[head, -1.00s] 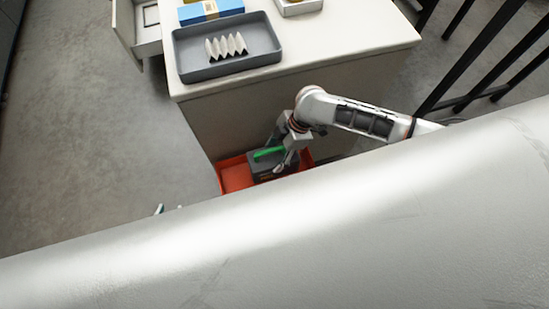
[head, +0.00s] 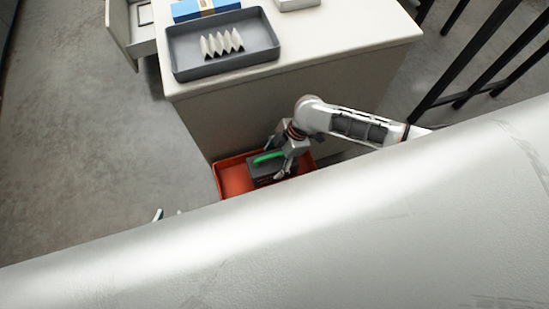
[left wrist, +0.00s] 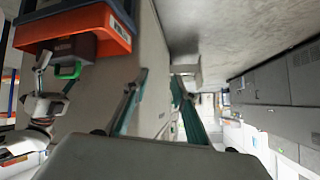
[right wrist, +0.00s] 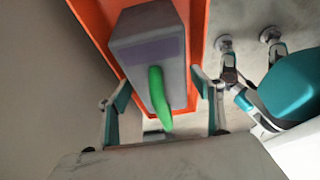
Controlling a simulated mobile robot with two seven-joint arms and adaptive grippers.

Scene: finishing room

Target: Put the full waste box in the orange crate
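The waste box (head: 260,174), dark grey with a green handle (head: 268,157), sits inside the orange crate (head: 234,180) on the floor against the bench. In the right wrist view the box (right wrist: 147,50) lies within the crate walls (right wrist: 95,25), with its handle towards me. My right gripper (head: 277,158) is over the box; its fingers (right wrist: 161,88) stand wide apart, with visible gaps on both sides of the handle. My left gripper (left wrist: 158,85) is empty, fingers apart; its tips barely show in the head view (head: 158,213). My own pale body hides the lower head view.
The bench (head: 345,45) rises directly behind the crate. On it are a grey tray (head: 185,65) with a white pleated piece and a blue box (head: 190,10). A drawer (head: 142,20) stands open at left. Black rails (head: 470,65) are at right; floor (head: 80,130) at left is clear.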

